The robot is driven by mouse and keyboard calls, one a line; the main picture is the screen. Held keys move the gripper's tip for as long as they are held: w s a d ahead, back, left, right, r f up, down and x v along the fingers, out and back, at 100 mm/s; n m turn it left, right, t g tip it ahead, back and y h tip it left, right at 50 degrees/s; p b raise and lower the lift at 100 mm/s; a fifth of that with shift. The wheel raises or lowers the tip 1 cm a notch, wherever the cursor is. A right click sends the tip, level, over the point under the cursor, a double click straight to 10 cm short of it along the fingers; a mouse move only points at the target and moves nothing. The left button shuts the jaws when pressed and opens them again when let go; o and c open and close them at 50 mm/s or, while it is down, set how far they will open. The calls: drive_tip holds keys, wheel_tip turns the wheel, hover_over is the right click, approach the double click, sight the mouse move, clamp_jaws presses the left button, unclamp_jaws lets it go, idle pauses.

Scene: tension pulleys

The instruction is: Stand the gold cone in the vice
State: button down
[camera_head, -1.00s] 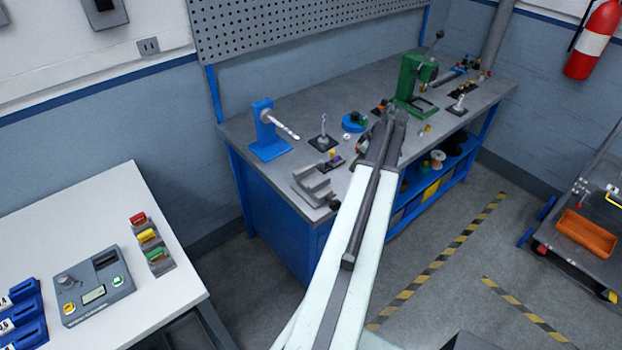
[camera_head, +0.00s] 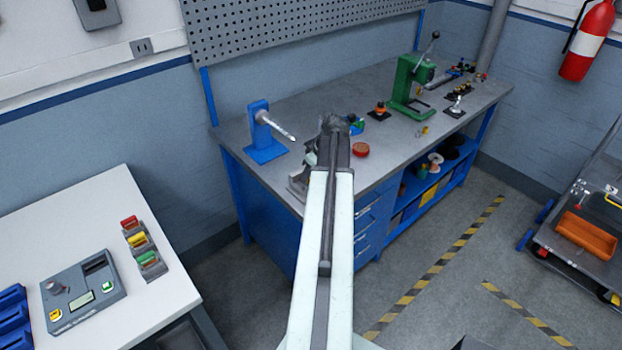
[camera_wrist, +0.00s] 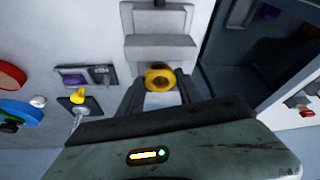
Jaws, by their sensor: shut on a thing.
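The gold cone (camera_wrist: 159,77) sits between the fingertips of my gripper (camera_wrist: 159,88) in the wrist view. It shows nearly end-on as a gold ring with a dark middle, and my gripper is shut on it. The grey vice (camera_wrist: 160,51) with its stepped jaws is just beyond the cone; I cannot tell whether they touch. In the head view the vice (camera_head: 297,184) is mostly hidden behind my arm at the bench's near end. My gripper (camera_head: 333,122) shows dark there, over the bench, and hides the cone.
A blue stand with a silver rod (camera_head: 264,135) is left of my gripper. A red disc (camera_head: 361,149) and a green press (camera_head: 408,85) are to the right. In the wrist view, a purple piece on a plate (camera_wrist: 75,78) and a yellow-topped post (camera_wrist: 78,97) stand left of the vice.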

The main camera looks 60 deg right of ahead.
drive_tip(key=shift+f, duration=0.8)
drive_tip(key=shift+r, duration=0.25)
drive_tip(key=shift+f, duration=0.25)
drive_tip(key=c, duration=0.8)
unclamp_jaws()
drive_tip(key=shift+r, duration=0.1)
drive_tip(key=p+v, duration=1.1)
drive_tip(key=v, duration=0.1)
drive_tip(key=shift+s+d+r, duration=0.1)
drive_tip(key=shift+r, duration=0.05)
